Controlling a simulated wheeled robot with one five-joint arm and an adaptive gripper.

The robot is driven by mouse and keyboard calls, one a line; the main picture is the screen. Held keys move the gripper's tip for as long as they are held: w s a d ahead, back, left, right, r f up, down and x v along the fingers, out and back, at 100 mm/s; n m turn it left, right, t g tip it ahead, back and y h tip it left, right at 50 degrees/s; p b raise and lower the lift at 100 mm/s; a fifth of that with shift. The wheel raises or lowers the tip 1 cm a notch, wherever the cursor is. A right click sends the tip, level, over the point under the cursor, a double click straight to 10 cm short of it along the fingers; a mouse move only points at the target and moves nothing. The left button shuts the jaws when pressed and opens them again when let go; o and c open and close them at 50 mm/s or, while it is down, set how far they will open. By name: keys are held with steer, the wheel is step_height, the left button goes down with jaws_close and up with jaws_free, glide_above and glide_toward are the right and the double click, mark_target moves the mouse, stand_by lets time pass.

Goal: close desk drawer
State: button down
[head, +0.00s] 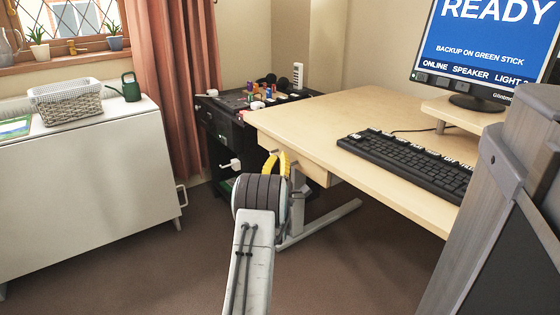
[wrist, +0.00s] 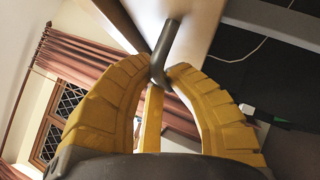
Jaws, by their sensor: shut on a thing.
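The desk drawer (head: 312,165) is a pale wood box under the left end of the desk (head: 330,118). How far it stands open I cannot tell. In the head view my gripper (head: 279,158), with yellow fingers, is at the drawer's front, partly hidden behind my own wrist. In the wrist view the yellow fingertips (wrist: 160,78) close around the lower end of a dark grey bar handle (wrist: 166,42). The handle stands against a pale panel (wrist: 200,22).
A black cart (head: 222,135) with small items stands behind the desk's left end. A white cabinet (head: 90,185) is at left. A keyboard (head: 405,163) and monitor (head: 490,45) are on the desk. A grey panelled piece (head: 500,220) blocks the right. Carpet is clear between.

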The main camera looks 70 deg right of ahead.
steer(key=shift+s+d+r, duration=0.1)
steer(key=shift+d+r, duration=0.05)
steer(key=c, duration=1.2)
jaws_free()
steer(key=shift+s+a+f, duration=0.1)
steer(key=shift+a+f, duration=0.25)
steer(key=shift+a, duration=0.1)
steer(key=v, duration=1.1)
steer(key=shift+r, duration=0.15)
